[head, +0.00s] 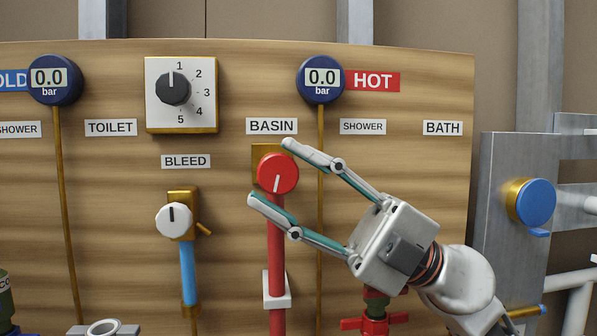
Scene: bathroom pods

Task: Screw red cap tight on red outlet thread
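The red cap (277,174), round with a white line on its face, sits on a brass mount below the BASIN label, at the top of a red pipe (276,235). The red outlet thread is not visible; the cap may hide it. My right gripper (270,172) reaches in from the lower right. Its two fingers are spread, one above and one below left of the cap. Small gaps show between fingers and cap, so I see no clear grip. My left gripper is not in view.
A white BLEED knob (174,220) on a blue pipe is left of the cap. A dial box (181,95) and a HOT gauge (320,79) are above. A red valve handle (375,324) is below my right gripper. A blue knob (535,203) is at right.

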